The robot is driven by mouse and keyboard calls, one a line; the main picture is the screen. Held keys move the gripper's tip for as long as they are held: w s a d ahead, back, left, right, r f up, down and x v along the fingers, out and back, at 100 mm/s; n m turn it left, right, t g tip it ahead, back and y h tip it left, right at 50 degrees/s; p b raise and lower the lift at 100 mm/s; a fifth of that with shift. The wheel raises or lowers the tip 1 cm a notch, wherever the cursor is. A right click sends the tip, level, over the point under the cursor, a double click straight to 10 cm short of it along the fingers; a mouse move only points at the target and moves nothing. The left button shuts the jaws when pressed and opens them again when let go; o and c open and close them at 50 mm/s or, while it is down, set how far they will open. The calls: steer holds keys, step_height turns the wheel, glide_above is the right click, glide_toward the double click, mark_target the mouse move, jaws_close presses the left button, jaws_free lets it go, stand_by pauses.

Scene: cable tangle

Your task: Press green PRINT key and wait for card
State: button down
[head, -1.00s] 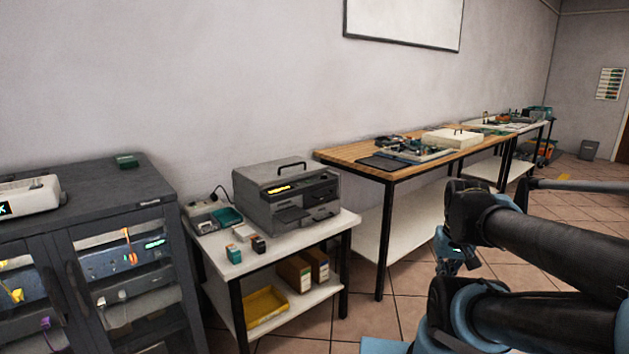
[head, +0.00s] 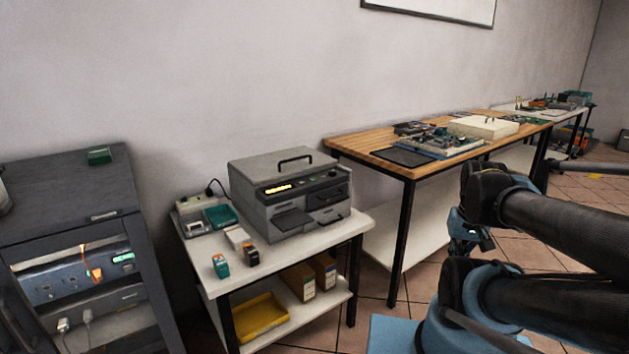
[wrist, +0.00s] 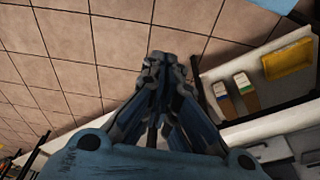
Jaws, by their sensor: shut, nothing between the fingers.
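A grey printer-like machine (head: 285,190) with a top handle stands on a small white table (head: 325,243). Its front has a lit amber display (head: 278,189) and dark slots and trays below. A tiny green spot shows on the panel right of the display; I cannot tell if it is the PRINT key. I see no card coming out. My gripper (wrist: 157,62) is shut and empty in the wrist view, pointing over the floor. In the head view my arm is at the right, well apart from the machine.
Small boxes (head: 220,265) and a teal tray (head: 220,216) sit by the machine. The lower shelf holds a yellow tray (head: 260,317) and brown boxes (head: 299,281). A dark cabinet (head: 75,195) stands left, a wooden workbench (head: 360,149) right. Tiled floor is open in front.

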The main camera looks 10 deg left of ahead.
steer(key=w+a+r+n+t+h, duration=0.1)
steer(key=w+a+r+n, duration=0.3)
steer(key=w+r, duration=0.7)
step_height(320, 180, up, 7)
steer(key=n+t+y, duration=0.1)
steer(key=n+t, duration=0.4)
steer(key=t, duration=0.1)
glide_above(310, 179)
steer(key=shift+w, duration=0.25)
steer(key=shift+f, duration=0.1)
steer(key=shift+f, duration=4.3)
